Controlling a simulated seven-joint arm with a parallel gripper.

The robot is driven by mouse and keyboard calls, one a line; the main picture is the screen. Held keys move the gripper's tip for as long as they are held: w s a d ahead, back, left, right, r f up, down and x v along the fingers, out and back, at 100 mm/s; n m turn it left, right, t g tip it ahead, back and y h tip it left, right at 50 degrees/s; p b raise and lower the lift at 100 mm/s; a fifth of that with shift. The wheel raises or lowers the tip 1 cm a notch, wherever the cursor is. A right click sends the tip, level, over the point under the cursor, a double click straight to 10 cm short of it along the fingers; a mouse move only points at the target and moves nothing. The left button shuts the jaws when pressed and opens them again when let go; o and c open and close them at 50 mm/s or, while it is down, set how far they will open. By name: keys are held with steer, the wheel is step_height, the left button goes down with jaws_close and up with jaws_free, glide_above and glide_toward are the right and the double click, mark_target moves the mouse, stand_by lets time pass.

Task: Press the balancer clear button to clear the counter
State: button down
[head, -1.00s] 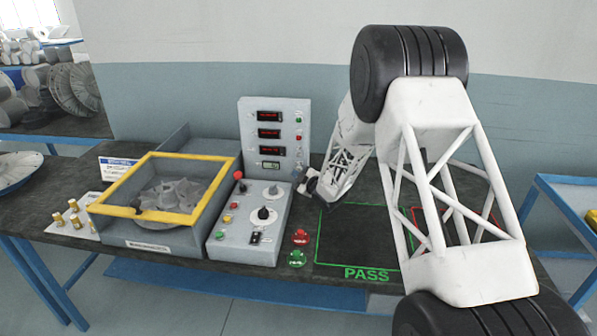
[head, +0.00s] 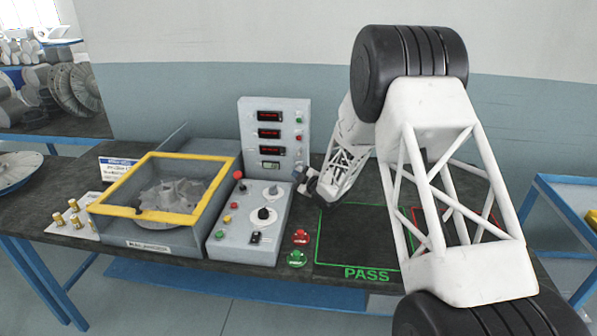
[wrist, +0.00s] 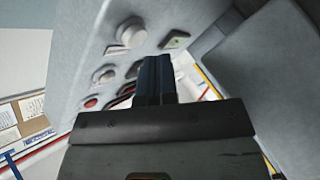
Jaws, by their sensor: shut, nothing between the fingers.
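The balancer's control unit has an upright display panel (head: 275,103) and a sloped console (head: 243,240). The upright panel carries several red-lit displays, a small greenish display (head: 269,165), and small green (head: 299,119) and red (head: 299,138) buttons at its right. I cannot read which button is clear. My gripper (head: 303,177) is small in the head view, beside the panel's lower right edge. In the wrist view my gripper (wrist: 155,75) is shut and empty, its dark fingers pointing toward a grey panel face with round knobs (wrist: 130,33) and a red button (wrist: 90,102). Contact cannot be told.
A yellow-framed balancer housing (head: 150,212) with a grey bladed rotor (head: 170,195) stands left of the console. Red (head: 301,237) and green (head: 296,258) buttons sit on the bench right of the console. A green-outlined PASS area (head: 350,235) is empty where visible.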

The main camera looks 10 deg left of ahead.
steer(key=shift+w, duration=0.8)
stand_by(1.5)
steer(key=shift+s, duration=0.8)
steer(key=shift+s, duration=0.1)
steer(key=shift+s, duration=2.4)
